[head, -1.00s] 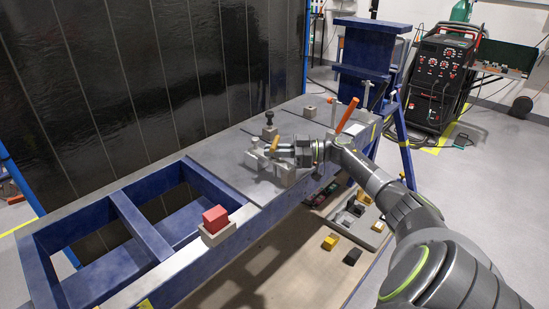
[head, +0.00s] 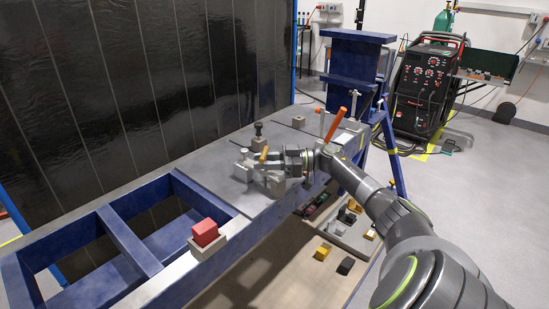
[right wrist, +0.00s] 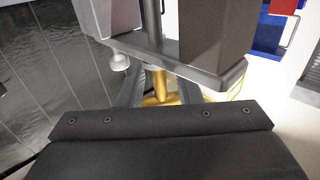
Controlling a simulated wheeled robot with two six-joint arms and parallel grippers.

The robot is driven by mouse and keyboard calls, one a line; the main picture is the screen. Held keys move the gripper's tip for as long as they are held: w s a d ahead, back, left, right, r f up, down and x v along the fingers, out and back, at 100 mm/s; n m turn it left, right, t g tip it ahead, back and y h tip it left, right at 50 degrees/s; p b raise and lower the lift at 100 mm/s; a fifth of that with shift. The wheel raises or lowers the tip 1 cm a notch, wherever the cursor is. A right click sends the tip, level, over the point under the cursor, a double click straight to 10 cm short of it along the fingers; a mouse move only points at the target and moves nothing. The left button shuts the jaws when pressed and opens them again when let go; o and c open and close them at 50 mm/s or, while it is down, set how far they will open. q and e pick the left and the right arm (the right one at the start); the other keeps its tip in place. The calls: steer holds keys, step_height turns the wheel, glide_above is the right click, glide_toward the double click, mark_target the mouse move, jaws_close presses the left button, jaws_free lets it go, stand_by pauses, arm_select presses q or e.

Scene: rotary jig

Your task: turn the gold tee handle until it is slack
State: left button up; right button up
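The gold tee handle (head: 264,154) is on the grey clamp jig (head: 243,172) on the bench top. My right gripper (head: 258,163) reaches in from the right and has its fingers at the handle. In the right wrist view the gold handle (right wrist: 160,88) shows between and behind the two grey fingers (right wrist: 160,94). The fingers stand apart, with narrow gaps beside the gold part. Part of the handle is hidden behind them. My left gripper is not in view.
A black knob (head: 258,128) on a block stands behind the jig. A red block (head: 205,232) sits in a holder on the blue frame. An orange lever (head: 335,123) rises beside my right wrist. A tray with small parts (head: 352,228) lies below the bench edge.

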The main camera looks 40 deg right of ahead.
steer(key=b+v, duration=0.5)
steer(key=v, duration=1.2)
steer(key=shift+s+b, duration=0.2)
steer(key=shift+b, duration=0.15)
steer(key=shift+o, duration=0.2)
